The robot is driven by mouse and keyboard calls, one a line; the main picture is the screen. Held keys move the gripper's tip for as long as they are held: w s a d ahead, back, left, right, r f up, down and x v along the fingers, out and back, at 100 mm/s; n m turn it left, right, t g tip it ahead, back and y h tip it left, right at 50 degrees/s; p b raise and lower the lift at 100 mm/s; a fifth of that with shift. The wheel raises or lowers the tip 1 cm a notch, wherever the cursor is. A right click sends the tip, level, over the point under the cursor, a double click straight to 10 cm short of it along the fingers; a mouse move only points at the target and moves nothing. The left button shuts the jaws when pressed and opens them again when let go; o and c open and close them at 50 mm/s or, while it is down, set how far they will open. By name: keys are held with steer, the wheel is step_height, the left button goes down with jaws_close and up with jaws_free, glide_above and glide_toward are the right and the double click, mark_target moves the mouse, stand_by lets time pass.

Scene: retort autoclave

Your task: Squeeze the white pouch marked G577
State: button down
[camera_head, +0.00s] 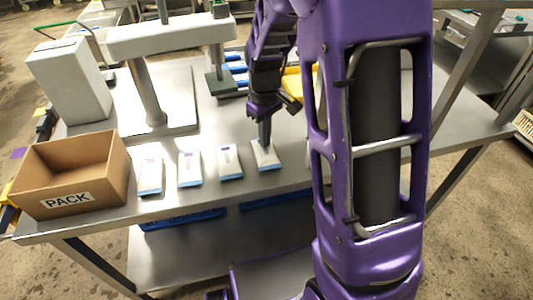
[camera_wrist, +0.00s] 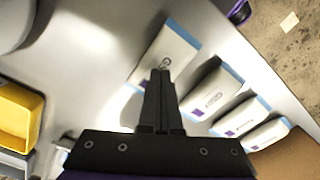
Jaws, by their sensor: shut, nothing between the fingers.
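Several white pouches with blue ends lie in a row on the steel table. My gripper (camera_head: 265,146) is shut and points down at the rightmost pouch (camera_head: 265,158), its tips at or just above the top face. In the wrist view the shut fingertips (camera_wrist: 161,74) overlap that same pouch (camera_wrist: 172,45) and hide part of its print. The other pouches (camera_head: 229,163) (camera_head: 189,169) (camera_head: 150,176) lie to the left, apart from the gripper. The print is too small to read, so I cannot tell which pouch is G577.
An open cardboard box (camera_head: 110,185) marked PACK stands at the table's left front corner. A grey press-like stand (camera_head: 150,100) and a white box (camera_head: 70,78) are behind. A yellow bin (camera_wrist: 20,118) shows at left in the wrist view.

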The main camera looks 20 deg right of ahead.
steer(key=shift+f+b, duration=0.35)
steer(key=shift+f, duration=0.25)
steer(key=shift+s+f, duration=0.2)
steer(key=shift+f, duration=0.1)
stand_by(1.0)
step_height(320, 180, up, 8)
steer(key=p, duration=0.6)
steer(key=shift+w+r, duration=0.2)
steer(key=shift+r, duration=0.05)
stand_by(0.5)
